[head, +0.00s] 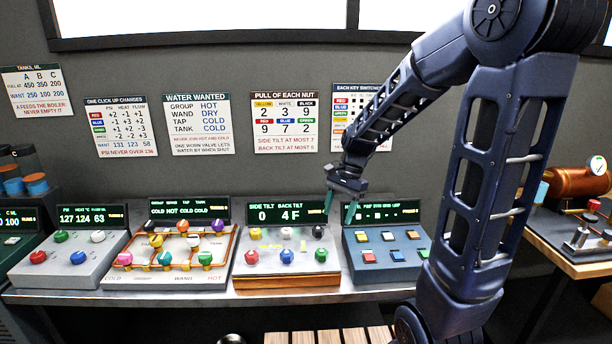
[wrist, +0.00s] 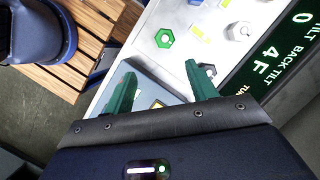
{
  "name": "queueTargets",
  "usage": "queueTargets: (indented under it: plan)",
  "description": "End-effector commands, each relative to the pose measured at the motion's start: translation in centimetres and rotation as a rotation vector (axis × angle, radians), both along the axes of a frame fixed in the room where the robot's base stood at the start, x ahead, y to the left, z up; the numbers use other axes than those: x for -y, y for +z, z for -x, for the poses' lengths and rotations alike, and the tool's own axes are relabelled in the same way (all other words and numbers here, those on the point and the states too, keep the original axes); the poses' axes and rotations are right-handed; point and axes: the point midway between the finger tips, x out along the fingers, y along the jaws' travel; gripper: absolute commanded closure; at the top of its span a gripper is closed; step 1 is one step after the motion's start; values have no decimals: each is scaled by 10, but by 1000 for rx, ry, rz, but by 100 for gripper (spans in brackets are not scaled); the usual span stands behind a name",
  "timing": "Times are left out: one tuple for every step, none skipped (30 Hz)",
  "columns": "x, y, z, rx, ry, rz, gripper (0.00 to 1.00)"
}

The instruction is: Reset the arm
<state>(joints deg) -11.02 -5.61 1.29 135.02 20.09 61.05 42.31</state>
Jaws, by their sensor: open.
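My gripper (head: 340,205) has green fingers and hangs in the air in the head view, in front of the gap between the side tilt panel and the key switch panel. It is open and empty. In the wrist view, its two green fingertips (wrist: 160,75) are apart, with a panel surface between and beyond them. My dark blue arm comes down from the upper right of the head view and bends toward the panels.
A steel bench (head: 330,293) carries several panels: side tilt panel (head: 285,277), key switch panel (head: 385,268), water panel (head: 165,275) and pressure panel (head: 70,265). A wooden table (head: 575,265) with a copper boiler (head: 578,184) stands right. Slatted wood (head: 330,336) lies below the bench front.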

Motion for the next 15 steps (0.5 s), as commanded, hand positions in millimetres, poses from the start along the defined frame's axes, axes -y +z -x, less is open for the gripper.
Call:
queueTargets:
  plan:
    - [8,9,4,40,24,1,43]
    - [13,13,6,63,43,3,43]
    - [19,18,10,94,70,6,43]
    - [23,23,13,118,90,9,43]
    - [28,27,15,141,109,11,43]
    - [34,32,19,171,135,18,43]
    - [39,36,22,194,155,22,43]
    - [43,40,25,217,175,27,43]
    - [49,44,29,246,202,36,43]
    - [53,48,32,268,220,41,43]
    - [57,52,35,290,240,48,43]
    - [63,56,39,318,268,58,43]
    - [67,60,42,340,287,66,43]
    - [71,63,46,359,307,75,43]
    - [77,67,50,386,333,87,43]
